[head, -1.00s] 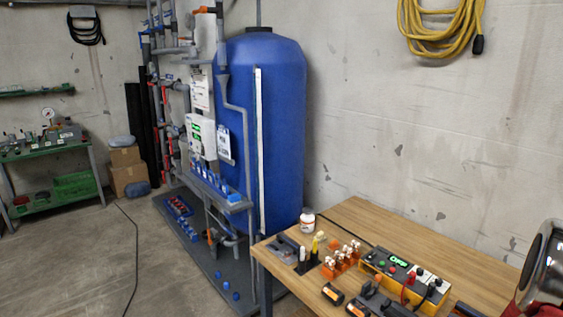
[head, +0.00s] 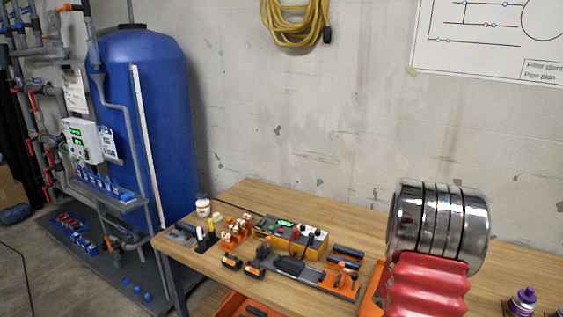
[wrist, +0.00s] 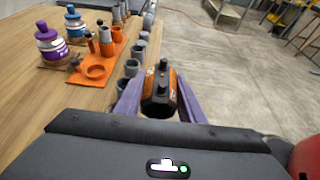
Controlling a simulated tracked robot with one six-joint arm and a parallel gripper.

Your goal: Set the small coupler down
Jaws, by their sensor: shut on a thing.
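In the wrist view my gripper (wrist: 158,103) has its two purple fingers shut on a short dark piece with orange on its sides, which I take to be the small coupler (wrist: 161,81). Two dark knobs stand up from it, and a dark round opening faces the camera. It is held beside the long edge of the wooden table, with concrete floor behind it in the picture. I cannot tell its height above the table. The gripper and the piece are out of sight in the head view.
An orange holder (wrist: 93,70) with an empty ring stands on the table, beside a row of grey cups (wrist: 132,67) along the edge. Bottles with purple (wrist: 50,42) and blue caps stand left. In the head view, a control box (head: 291,237) and tools crowd the table's left part.

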